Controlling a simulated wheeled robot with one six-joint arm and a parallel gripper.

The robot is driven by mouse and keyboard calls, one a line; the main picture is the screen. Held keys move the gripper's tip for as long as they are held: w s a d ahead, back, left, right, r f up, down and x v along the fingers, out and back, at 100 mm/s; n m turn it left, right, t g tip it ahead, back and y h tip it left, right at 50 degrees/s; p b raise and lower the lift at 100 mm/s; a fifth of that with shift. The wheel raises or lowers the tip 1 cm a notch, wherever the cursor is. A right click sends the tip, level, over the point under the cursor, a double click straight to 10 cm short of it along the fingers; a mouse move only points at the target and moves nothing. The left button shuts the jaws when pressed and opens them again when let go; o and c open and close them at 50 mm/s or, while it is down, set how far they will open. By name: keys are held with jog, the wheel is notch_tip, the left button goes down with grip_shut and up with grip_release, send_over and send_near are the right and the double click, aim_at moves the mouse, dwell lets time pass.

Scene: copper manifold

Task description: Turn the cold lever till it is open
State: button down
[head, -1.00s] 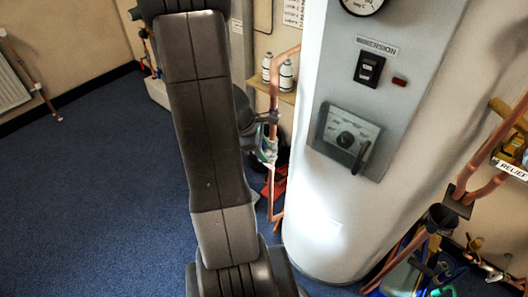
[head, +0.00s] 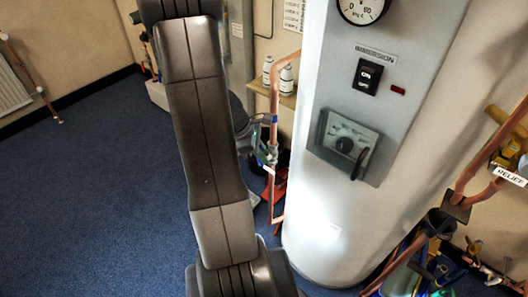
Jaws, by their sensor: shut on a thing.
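My gripper (head: 262,142) is at the vertical copper pipe left of the white cylinder, partly hidden behind my arm. It is shut on the cold lever (head: 273,119), a small blue piece at the valve on this pipe. The lever is mostly covered by the gripper, so its exact angle is hard to tell. The copper pipe (head: 275,85) runs down from a bend near the shelf and turns at the floor.
The white cylinder (head: 318,215) stands close to the right of the gripper. White bottles (head: 286,80) stand on a shelf behind. Blue carpet (head: 100,190) is clear at left.

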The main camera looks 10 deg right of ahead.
jog(key=shift+w+a+r+g+h, duration=0.1)
jog(key=shift+w+a+g+h, duration=0.05)
jog(key=shift+w+g+h, duration=0.2)
jog(key=shift+s, duration=0.15)
jog(key=c, duration=1.3)
grip_release()
jog(key=shift+c, duration=0.2)
jog(key=p+v, duration=0.2)
jog(key=v, duration=1.1)
jog(key=shift+a+r, duration=0.25)
jog(key=shift+r, duration=0.05)
jog(key=shift+d, duration=0.1)
